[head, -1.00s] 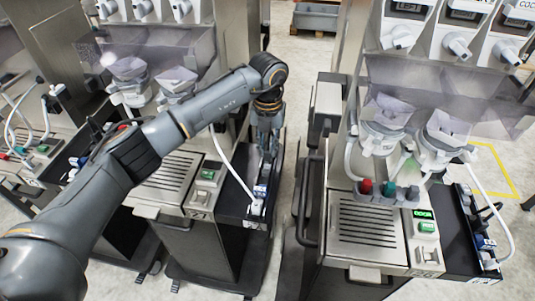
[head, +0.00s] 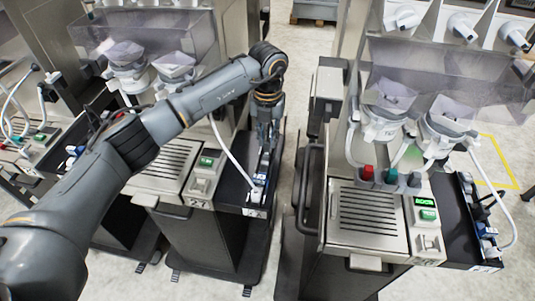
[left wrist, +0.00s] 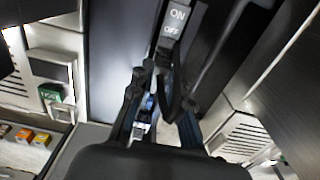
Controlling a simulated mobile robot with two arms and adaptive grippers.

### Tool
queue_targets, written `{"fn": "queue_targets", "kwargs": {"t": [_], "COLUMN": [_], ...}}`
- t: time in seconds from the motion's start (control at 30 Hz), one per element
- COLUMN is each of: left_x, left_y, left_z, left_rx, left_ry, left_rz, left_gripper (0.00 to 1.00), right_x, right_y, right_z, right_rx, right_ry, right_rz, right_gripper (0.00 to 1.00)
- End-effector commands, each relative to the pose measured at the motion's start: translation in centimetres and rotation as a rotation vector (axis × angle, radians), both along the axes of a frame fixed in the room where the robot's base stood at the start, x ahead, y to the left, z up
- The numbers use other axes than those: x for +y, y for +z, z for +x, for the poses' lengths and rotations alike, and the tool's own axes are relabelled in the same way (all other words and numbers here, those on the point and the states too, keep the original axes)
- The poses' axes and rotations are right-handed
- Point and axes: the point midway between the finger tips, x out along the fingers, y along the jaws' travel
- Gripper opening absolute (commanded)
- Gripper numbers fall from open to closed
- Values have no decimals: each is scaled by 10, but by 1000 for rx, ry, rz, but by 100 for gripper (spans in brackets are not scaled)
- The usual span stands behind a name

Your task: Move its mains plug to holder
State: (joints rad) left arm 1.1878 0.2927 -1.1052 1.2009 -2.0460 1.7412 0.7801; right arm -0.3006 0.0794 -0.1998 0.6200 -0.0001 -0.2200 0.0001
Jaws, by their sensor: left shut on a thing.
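My left gripper (head: 266,143) points down over the dark side shelf of the middle machine (head: 175,180). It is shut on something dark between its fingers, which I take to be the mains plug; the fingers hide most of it. In the left wrist view the fingers (left wrist: 157,75) close together, with a black loop like a cord beside them. A power strip (head: 262,172) lies on the shelf below, with a white plug (head: 257,195) and white cord at its near end. An ON/OFF label (left wrist: 174,20) lies just beyond the fingertips. I cannot make out the holder. My right gripper is not in view.
A similar machine (head: 370,220) stands at the right, with its own strip and plugs (head: 484,225) on a side shelf. Another stands at the left (head: 40,145). A narrow floor gap (head: 287,180) separates the middle and right machines.

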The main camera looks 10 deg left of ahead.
Motion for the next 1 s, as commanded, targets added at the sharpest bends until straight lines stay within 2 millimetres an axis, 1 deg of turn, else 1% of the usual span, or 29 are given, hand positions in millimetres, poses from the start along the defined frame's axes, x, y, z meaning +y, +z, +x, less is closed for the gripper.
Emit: {"fn": "queue_targets", "kwargs": {"t": [0.6,1.0], "left_x": [0,0], "left_y": [-9,-10], "left_z": [0,0], "left_rx": [0,-1], "left_ry": [0,0], "left_rz": [0,0], "left_gripper": [0,0], "right_x": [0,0], "right_y": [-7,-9], "right_z": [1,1], "right_rx": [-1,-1], "right_ry": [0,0], "right_rz": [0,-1], "right_gripper": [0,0]}}
